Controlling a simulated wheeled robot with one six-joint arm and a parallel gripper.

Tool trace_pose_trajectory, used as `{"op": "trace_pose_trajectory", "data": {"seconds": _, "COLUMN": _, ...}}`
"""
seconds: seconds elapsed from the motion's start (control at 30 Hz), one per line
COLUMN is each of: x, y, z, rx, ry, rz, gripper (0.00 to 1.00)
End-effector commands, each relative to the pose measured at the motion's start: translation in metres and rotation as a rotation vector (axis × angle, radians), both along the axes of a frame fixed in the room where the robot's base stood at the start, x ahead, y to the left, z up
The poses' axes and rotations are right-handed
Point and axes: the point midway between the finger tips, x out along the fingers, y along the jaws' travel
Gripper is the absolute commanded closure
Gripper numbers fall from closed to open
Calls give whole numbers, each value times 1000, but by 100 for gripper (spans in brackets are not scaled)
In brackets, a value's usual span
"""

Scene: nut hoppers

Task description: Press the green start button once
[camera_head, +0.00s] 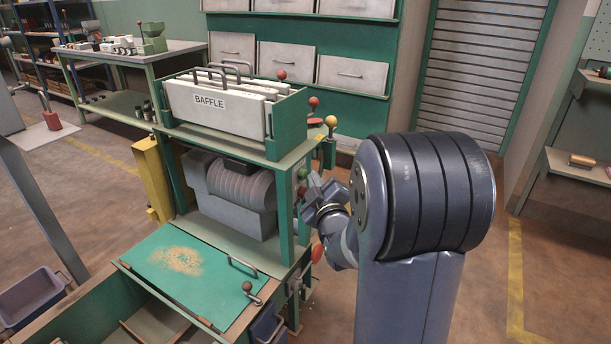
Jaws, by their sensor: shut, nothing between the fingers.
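The machine is a green frame (283,215) with a grey ribbed motor-like block inside. My thick blue-grey arm fills the right of the view.
White BAFFLE plates (215,103) with handles stand on top of the frame. Knobbed levers, including a yellow one (331,121), and a red knob (317,253) stick out close to my gripper. A green sloped lid (180,265) lies in front. Floor is clear at right.

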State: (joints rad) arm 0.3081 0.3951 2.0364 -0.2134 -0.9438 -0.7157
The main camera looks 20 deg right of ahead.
Motion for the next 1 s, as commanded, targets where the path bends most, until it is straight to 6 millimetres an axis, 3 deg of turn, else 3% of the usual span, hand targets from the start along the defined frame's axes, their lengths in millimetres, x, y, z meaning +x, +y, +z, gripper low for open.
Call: {"op": "trace_pose_trajectory", "data": {"seconds": 1.0, "x": 8, "y": 6, "z": 1, "rx": -1, "ry": -1, "rz": 0, "gripper": 100}}
